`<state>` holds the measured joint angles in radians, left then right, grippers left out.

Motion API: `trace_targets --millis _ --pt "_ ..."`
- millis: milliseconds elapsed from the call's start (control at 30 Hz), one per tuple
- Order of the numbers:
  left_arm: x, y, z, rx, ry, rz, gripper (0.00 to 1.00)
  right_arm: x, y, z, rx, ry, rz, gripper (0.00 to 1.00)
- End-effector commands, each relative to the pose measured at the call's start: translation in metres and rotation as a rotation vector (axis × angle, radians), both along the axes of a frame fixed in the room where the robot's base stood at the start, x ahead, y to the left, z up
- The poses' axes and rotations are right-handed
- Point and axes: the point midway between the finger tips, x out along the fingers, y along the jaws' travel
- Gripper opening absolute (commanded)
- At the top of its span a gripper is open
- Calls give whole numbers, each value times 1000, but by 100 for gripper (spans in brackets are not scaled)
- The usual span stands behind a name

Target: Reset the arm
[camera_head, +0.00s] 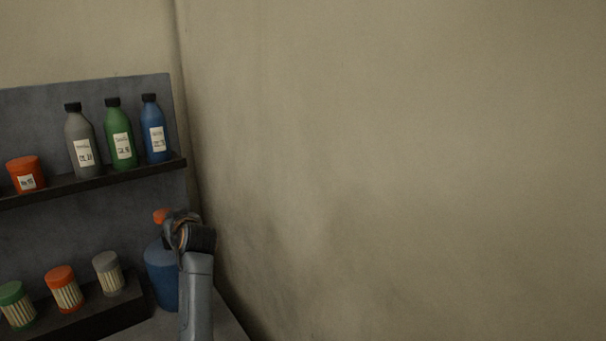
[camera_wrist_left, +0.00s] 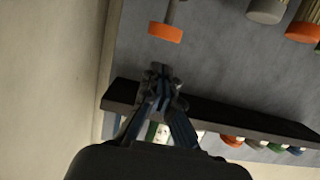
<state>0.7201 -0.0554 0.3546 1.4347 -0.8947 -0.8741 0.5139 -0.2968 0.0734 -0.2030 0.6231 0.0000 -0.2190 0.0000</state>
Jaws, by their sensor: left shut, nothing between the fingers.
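My left arm (camera_head: 195,295) rises at the lower left of the head view, in front of a blue bottle with an orange top. My left gripper (camera_head: 182,225) is at its upper end, beside the orange top and partly covering the bottle. In the left wrist view, the gripper (camera_wrist_left: 160,78) has its fingers drawn together at the tips with nothing held. It points at the grey back panel, near the dark shelf edge. Whether it touches anything cannot be told. My right gripper is not in view.
The blue bottle (camera_head: 160,272) stands in the corner. Grey (camera_head: 79,133), green (camera_head: 119,135) and blue (camera_head: 154,130) bottles and an orange jar (camera_head: 25,174) stand on the upper shelf (camera_head: 110,178). Several lidded jars (camera_head: 64,289) stand below. A bare wall (camera_head: 400,150) fills the right.

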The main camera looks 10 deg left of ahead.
Motion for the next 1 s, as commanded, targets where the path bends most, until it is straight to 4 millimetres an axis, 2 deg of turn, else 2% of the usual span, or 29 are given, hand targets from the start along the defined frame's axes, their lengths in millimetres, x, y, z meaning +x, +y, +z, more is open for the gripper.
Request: trace_targets --millis 133,267,400,467,633,800,1000 --pt "-18 -4 -29 -5 54 -12 0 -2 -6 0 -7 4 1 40" --pt "-57 -20 -80 -19 164 -58 0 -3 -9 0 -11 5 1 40" --pt "-112 -53 -141 -49 317 -159 0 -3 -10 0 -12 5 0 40" --pt "-137 -71 -164 -65 386 -214 0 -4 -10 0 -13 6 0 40" --pt "-221 -131 -222 -125 595 -400 0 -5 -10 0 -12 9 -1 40" --pt "-296 -183 -252 -189 760 -578 0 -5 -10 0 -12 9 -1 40" --pt "-360 -225 -264 -247 885 -728 0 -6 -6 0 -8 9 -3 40"
